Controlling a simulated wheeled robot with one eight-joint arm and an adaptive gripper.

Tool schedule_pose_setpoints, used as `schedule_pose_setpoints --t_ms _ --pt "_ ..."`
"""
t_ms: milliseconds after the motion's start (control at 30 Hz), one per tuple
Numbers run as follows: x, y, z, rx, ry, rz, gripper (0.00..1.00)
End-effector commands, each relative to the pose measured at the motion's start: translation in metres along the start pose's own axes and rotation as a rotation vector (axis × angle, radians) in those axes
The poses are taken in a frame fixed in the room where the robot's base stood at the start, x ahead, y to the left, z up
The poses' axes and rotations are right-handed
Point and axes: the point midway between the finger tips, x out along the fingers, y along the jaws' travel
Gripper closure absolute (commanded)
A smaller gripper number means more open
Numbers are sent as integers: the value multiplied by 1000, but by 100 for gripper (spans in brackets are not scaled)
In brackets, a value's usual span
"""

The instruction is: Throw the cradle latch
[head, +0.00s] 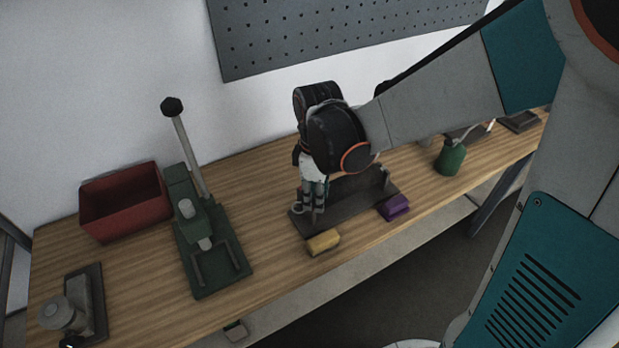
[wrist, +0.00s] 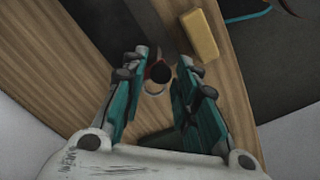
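My gripper (head: 313,207) points down over the left end of a dark grey fixture plate (head: 352,200) on the wooden bench, likely the cradle. In the wrist view my gripper (wrist: 160,62) is open, with a visible gap between the teal fingers. A dark round knob (wrist: 160,74) with a little red beside it shows between the fingers, apart from both; it may be the latch handle. A pale ring shows just below it. In the head view my gripper hides this knob. A short grey post (head: 384,178) stands at the plate's right end.
A yellow block (head: 323,242) and a purple block (head: 394,207) lie at the plate's front edge. A green lever press (head: 205,240) and red bin (head: 125,203) stand left. A green bottle-like item (head: 450,158) is right. Bare wood lies between press and plate.

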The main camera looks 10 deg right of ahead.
Motion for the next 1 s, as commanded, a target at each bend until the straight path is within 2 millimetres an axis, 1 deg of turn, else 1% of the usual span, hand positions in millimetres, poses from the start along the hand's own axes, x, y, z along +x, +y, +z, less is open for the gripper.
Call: schedule_pose_setpoints --t_ms 333,467,567,900,1000 --pt "0 0 0 1 0 -1 61" --pt "-7 0 0 1 1 -1 61" --pt "-20 0 0 1 1 -1 61" --pt "-83 -2 1 0 0 -1 61" --pt "-98 -2 1 0 0 -1 61"
